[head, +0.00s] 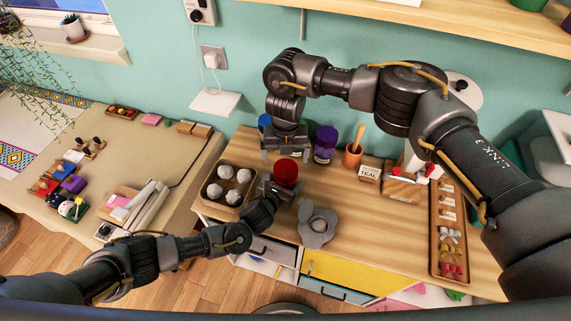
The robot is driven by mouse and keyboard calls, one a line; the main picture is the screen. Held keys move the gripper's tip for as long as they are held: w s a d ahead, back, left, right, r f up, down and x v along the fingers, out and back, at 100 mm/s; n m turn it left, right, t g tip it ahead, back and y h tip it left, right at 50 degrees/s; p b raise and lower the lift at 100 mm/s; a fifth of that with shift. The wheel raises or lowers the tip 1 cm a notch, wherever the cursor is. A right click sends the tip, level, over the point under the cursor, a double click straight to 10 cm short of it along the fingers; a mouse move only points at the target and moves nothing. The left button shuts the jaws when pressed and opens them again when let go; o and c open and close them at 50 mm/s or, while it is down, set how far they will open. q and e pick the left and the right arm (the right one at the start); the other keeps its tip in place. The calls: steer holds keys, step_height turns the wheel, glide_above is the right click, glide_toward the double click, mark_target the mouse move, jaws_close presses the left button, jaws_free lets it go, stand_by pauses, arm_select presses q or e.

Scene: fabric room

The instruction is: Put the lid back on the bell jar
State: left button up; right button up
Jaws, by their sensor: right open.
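A red, round-topped jar-like object (286,173) stands near the middle of the wooden worktop. My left gripper (278,189) is low at its base, with fingers close around it; whether they press on it I cannot tell. My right gripper (286,152) points down just behind and above the red object, with its fingers apart and nothing seen between them. A grey piece with lobed edges and a round knob (318,225) lies on the worktop to the front right. I cannot tell for sure which of these is the bell jar or its lid.
A purple jar (326,143) and a blue jar (264,122) stand at the back. A tray of white balls (209,203) is on the left.

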step_height(320, 180, up, 6)
steer(key=shift+f, duration=0.1)
arm_select(q)
steer(key=o, duration=2)
steer(key=shift+c, duration=0.2)
steer(key=shift+s+a, duration=0.1)
steer(key=shift+s, duration=0.05)
steer(key=v, duration=1)
steer(key=shift+s+a+r+b, duration=0.1)
steer(key=shift+s+b, duration=0.15)
steer(key=shift+b, duration=0.1)
arm_select(e)
steer(key=shift+f, duration=0.4)
